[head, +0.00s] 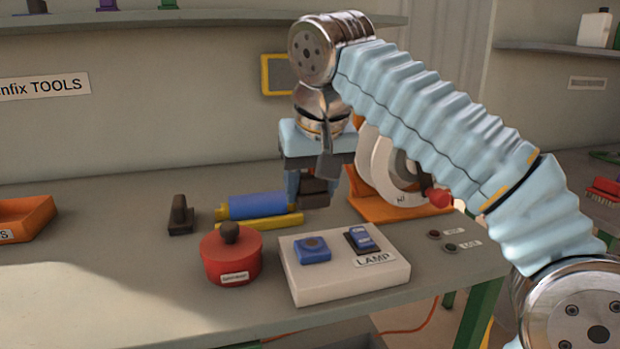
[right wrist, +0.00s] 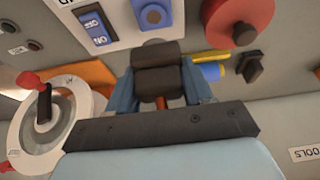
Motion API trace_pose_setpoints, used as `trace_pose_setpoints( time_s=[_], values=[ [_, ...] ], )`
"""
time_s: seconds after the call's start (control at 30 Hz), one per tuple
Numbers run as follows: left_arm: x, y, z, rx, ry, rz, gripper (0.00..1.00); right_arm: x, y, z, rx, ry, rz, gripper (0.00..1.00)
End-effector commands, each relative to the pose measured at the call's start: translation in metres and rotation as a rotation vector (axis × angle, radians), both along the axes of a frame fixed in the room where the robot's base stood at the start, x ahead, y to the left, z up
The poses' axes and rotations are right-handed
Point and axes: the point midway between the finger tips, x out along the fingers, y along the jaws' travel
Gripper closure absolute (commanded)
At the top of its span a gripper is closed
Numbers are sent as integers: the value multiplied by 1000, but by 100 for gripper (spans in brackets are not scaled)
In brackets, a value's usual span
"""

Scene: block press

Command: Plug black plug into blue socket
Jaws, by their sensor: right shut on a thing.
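The black plug (head: 315,190) is held between the fingers of my right gripper (head: 312,182), which is shut on it above the bench. The right wrist view shows the plug (right wrist: 158,72) between the two blue fingers of that gripper (right wrist: 158,85). The blue socket (head: 313,250) sits on the left part of the white LAMP box, below the plug and apart from it. The socket also shows in the right wrist view (right wrist: 152,14) at the top, beyond the plug. My left gripper is in neither view.
The white LAMP box (head: 345,283) also carries a blue rocker switch (head: 361,238). A red lidded pot (head: 232,262) stands left of it. A blue cylinder (head: 257,206) and a small dark block (head: 180,217) are behind. A white disc machine (head: 385,175) stands behind right. The front-left bench is clear.

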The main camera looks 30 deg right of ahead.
Motion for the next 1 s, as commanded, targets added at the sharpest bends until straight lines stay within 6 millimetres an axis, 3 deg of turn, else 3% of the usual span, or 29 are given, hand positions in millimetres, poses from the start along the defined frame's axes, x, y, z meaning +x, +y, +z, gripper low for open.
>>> trace_pose_setpoints(
  time_s=[0.5,1.0],
  values=[
    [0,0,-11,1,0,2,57,0,0,-44,1,0,1,76],
    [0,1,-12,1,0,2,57,0,0,-48,1,0,1,76]
  ],
)
